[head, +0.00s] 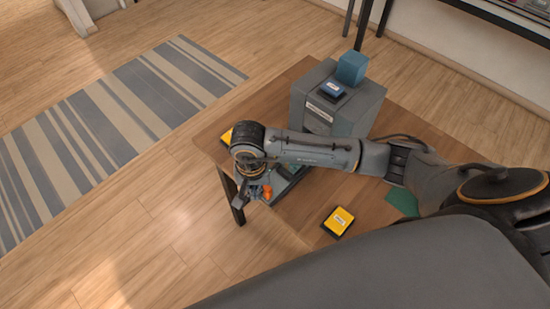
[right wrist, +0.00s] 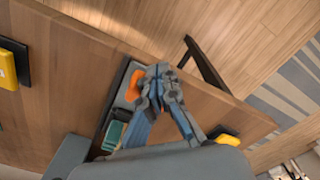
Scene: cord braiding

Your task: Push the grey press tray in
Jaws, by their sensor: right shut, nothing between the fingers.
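The grey press (head: 322,115) stands at the back of the wooden table. The grey press tray (head: 290,185) sticks out from its front toward the table's near left edge, mostly hidden under my right arm. In the right wrist view the tray (right wrist: 122,97) shows a dark rim, with an orange piece (right wrist: 134,86) and a green block (right wrist: 114,133) on it. My right gripper (head: 258,194) is shut and empty, pointing down at the tray's outer end. In the wrist view its fingertips (right wrist: 158,74) are beside the orange piece; I cannot tell whether they touch the tray. My left gripper is not in view.
A yellow labelled box (head: 339,221) lies near the table's front edge; another yellow one (head: 227,137) is at the left edge. A green patch (head: 403,201) lies at right.

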